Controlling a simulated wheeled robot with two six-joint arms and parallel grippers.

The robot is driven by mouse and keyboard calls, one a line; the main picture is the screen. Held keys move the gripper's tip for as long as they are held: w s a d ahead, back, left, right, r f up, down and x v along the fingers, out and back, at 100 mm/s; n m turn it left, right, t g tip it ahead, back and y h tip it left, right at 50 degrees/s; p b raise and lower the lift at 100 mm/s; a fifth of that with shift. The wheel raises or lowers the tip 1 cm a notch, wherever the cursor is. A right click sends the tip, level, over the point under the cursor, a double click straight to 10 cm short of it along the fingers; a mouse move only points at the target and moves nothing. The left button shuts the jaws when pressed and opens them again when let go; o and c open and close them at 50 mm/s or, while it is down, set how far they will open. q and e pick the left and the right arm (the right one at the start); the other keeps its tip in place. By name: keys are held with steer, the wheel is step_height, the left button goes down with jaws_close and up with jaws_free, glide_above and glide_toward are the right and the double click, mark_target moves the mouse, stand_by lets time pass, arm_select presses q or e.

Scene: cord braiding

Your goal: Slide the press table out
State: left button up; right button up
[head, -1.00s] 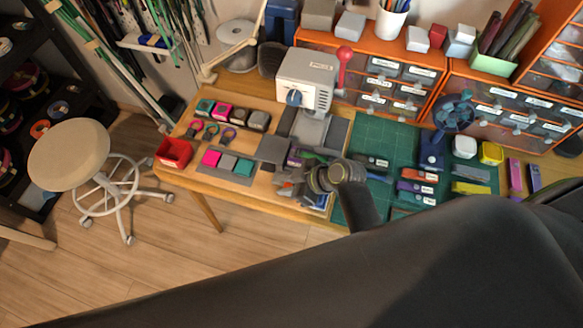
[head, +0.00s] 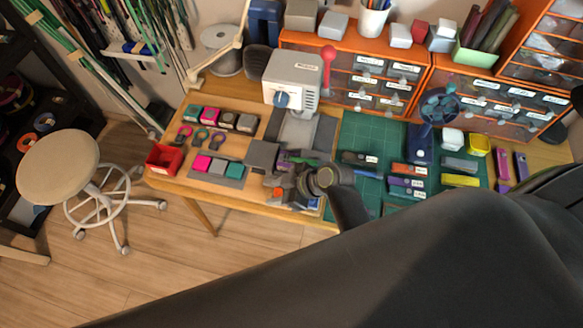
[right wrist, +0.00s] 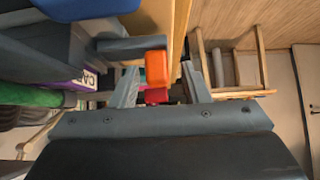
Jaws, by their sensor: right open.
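The press (head: 292,78) is a white box with a blue knob and a red-handled lever, at the back of the wooden table in the head view. A grey slab, which looks like the press table (head: 297,131), lies under and in front of it. My right gripper (head: 281,187) is near the table's front edge, in front of the slab and apart from the press. In the right wrist view its two grey fingers (right wrist: 160,72) are open, with an orange block (right wrist: 157,69) showing between them; I cannot tell its distance. My left gripper is not in view.
A green cutting mat (head: 363,132) with several labelled tools lies to the right. A red bin (head: 165,159) and coloured blocks lie to the left. Orange drawer units (head: 345,75) line the back. A round stool (head: 58,167) stands on the floor at left.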

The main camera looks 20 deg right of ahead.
steer(key=b+v, duration=0.1)
steer(key=v, duration=1.6)
steer(key=shift+s+d+r, duration=0.1)
steer(key=shift+d, duration=0.05)
stand_by(0.4)
